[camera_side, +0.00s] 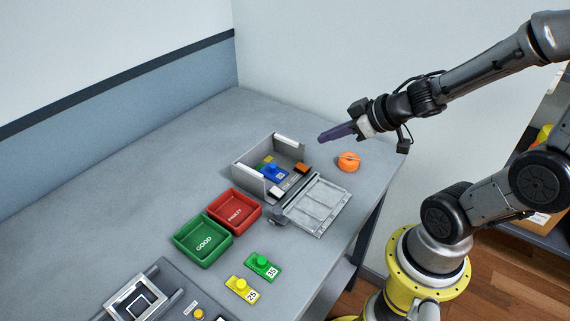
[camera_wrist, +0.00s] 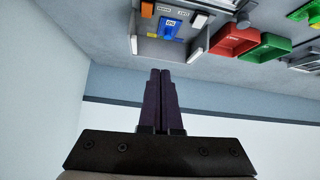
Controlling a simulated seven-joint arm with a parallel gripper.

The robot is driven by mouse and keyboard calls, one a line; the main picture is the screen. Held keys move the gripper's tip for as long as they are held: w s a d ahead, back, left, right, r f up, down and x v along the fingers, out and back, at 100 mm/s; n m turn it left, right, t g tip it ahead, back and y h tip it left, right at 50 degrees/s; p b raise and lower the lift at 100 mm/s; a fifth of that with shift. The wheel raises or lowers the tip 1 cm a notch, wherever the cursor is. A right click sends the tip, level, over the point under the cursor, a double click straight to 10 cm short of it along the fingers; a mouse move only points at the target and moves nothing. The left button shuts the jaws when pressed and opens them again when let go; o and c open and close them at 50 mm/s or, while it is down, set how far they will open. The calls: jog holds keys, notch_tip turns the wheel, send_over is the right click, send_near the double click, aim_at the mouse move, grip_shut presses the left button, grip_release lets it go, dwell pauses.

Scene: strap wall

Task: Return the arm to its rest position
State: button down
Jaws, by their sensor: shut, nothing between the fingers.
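My gripper (camera_side: 322,138) is in the air above the back right part of the table, near the open grey box. Its dark purple fingers are shut together and hold nothing. They also show side by side in the wrist view (camera_wrist: 161,72). My arm reaches in from the upper right of the side view and is raised clear of the table.
The open grey box (camera_side: 247,172) holds a blue piece (camera_side: 273,173) and small blocks; its lid (camera_side: 318,206) lies open. An orange round object (camera_side: 348,162), red tray (camera_side: 234,211), green tray (camera_side: 203,241), yellow piece (camera_side: 241,289) and green piece (camera_side: 262,265) sit nearby. The table's left is clear.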

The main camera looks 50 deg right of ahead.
notch_tip(320, 180, up, 11)
jog(key=s+m+t+h, duration=0.1)
jog(key=m+t+h, duration=0.1)
jog(key=m+h, duration=0.15)
jog(key=s+a+f+n+g+y, duration=0.1)
jog(key=s+a+f+g, duration=0.1)
jog(key=s, duration=0.3)
jog(key=s+a+f+n+g+y, duration=0.1)
jog(key=s+a+f+g+y, duration=0.1)
jog(key=s, duration=0.4)
jog(key=shift+a+f+g, duration=0.45)
jog(key=shift+a+g, duration=0.2)
jog(key=shift+g, duration=0.45)
